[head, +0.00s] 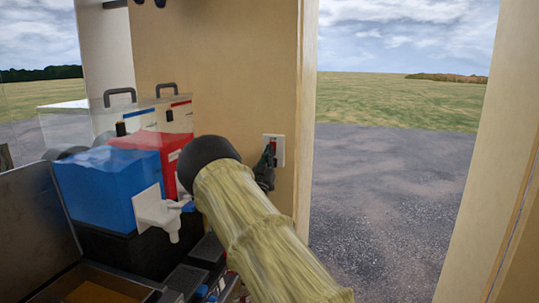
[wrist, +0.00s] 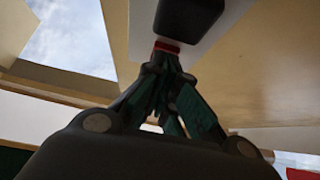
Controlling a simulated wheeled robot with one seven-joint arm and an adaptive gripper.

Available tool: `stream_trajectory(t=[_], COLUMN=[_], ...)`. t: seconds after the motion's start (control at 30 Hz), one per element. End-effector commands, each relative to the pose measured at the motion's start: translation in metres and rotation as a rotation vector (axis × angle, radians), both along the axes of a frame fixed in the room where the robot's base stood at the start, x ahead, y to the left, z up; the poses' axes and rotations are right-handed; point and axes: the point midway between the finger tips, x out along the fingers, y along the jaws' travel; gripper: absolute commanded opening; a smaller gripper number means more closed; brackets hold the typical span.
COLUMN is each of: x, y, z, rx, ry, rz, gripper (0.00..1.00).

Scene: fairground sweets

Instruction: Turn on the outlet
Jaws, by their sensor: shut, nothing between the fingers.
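The outlet (head: 280,150) is a white plate with a red switch on the wooden wall, right of the red box in the head view. My gripper (head: 269,156) is shut and empty, its fingertips right at the front of the plate and covering part of it. In the wrist view the shut fingertips (wrist: 164,64) sit just below the red switch (wrist: 167,46), touching or nearly so. A black block (wrist: 188,16) stands above the red part, against the pale plate. I cannot tell from the frames whether the switch is on or off.
A blue box (head: 110,188) with a white tap (head: 160,212) and a red box (head: 150,150) stand left of my arm. Clear containers with black handles are behind them. The wall ends at a post (head: 307,110), with an open doorway to its right.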

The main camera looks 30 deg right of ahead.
Motion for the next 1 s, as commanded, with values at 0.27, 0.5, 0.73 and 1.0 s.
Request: stream_trajectory(t=[0.27,0.5,0.73,1.0], x=[0.003,0.004,0.001,-0.013], y=[-0.004,-0.004,0.005,0.041], z=[-0.008,-0.002,-0.006,-0.028], rx=[-0.029,-0.041,-0.040,-0.038], ry=[-0.025,-0.035,-0.035,-0.031], rz=[0.000,0.001,0.003,0.011], gripper=[0.00,0.00,0.00,0.00])
